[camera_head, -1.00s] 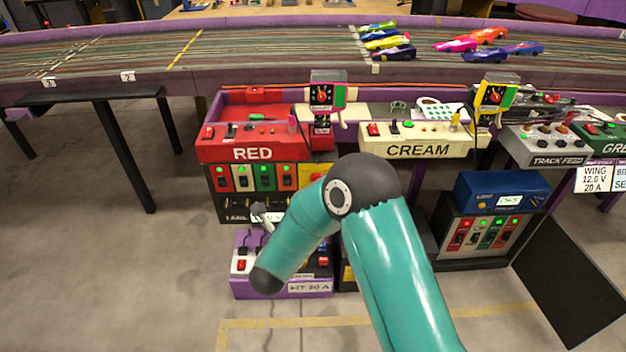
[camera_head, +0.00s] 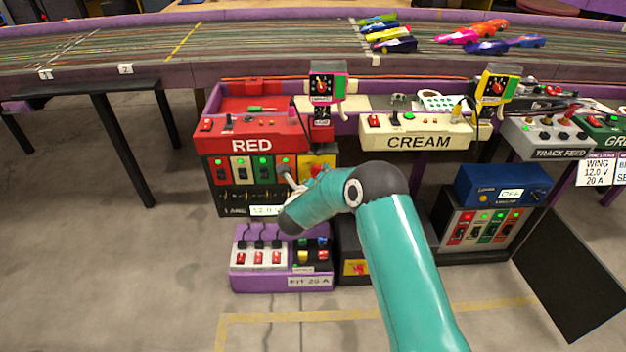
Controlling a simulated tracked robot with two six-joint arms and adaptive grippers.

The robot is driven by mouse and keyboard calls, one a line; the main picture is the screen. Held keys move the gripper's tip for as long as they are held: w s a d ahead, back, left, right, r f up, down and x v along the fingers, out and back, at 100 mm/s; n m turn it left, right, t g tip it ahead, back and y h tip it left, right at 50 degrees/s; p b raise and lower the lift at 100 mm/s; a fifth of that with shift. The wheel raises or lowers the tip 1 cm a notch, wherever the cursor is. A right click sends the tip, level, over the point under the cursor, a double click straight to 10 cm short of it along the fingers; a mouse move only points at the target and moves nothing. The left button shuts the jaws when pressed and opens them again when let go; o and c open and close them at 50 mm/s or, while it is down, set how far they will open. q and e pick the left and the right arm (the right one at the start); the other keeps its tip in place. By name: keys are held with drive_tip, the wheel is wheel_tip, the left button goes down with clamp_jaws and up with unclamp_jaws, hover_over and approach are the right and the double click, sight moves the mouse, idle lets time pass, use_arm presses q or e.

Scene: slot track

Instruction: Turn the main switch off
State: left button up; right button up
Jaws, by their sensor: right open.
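My right gripper (camera_head: 288,180), small and grey, is open in front of the lower right of the red station's switch panel (camera_head: 228,197). I cannot tell whether it touches the panel. Beside it, a yellow plate with a red part (camera_head: 318,163) is partly hidden by my arm. A second yellow plate with a red knob (camera_head: 356,268) sits low on a black box (camera_head: 350,238), also partly covered. No label reading main switch is legible, so I cannot tell which control it is. My left gripper is out of view.
A purple box of switches (camera_head: 255,284) stands on the floor below the red station. A black panel (camera_head: 572,277) leans at the right. The floor at left is clear.

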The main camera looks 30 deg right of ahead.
drive_tip(key=shift+w+d+f, duration=0.1)
drive_tip(key=shift+w+d, duration=0.1)
